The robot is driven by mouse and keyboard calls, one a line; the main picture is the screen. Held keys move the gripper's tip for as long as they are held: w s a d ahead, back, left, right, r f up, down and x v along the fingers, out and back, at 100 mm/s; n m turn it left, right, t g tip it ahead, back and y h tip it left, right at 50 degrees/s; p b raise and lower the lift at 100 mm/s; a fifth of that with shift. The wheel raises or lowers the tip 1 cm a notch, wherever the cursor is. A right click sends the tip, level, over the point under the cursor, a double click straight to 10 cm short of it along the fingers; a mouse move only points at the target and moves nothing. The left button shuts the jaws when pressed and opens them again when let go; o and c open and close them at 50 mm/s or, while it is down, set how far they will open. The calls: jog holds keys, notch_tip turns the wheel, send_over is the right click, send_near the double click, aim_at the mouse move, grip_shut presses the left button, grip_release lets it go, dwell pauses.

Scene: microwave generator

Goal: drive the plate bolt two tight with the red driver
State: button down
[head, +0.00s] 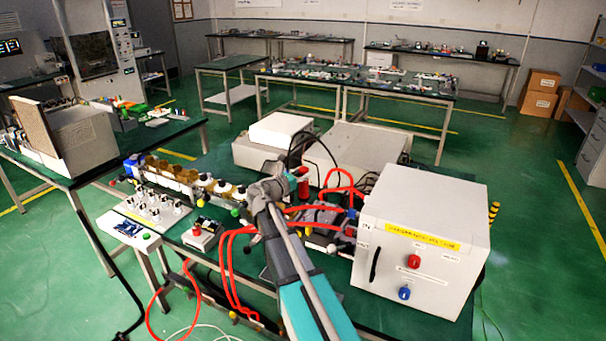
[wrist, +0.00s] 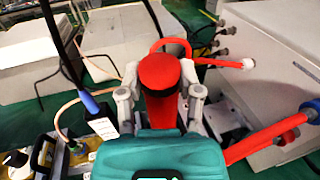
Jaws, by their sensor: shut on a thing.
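My gripper (wrist: 161,88) is shut on the red driver (wrist: 160,72), with one grey finger on each side of its thick red handle. In the wrist view I look along the handle, so the driver's shaft and tip are hidden beneath it. In the head view my gripper (head: 296,173) is above the middle of the bench, and the red driver (head: 303,187) hangs upright below it. I cannot make out plate bolt two in either view. Whether the driver's tip touches anything cannot be told.
A white cabinet (head: 420,240) with a yellow label stands right of my gripper. Red cables (head: 228,265) loop around the bench. Grey-white boxes (head: 355,150) stand behind. A row of amber and white parts (head: 180,172) lies to the left. A black cable (wrist: 58,40) crosses the wrist view.

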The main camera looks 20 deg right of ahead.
aim_at(300, 184)
jog(key=shift+f+b, duration=1.1)
jog(key=shift+f, duration=0.1)
jog(key=shift+f+b, duration=0.95)
dwell(2.7)
jog(key=shift+r, duration=0.2)
dwell(0.8)
jog(key=shift+r+p, duration=4.35)
jog(key=shift+p, duration=0.2)
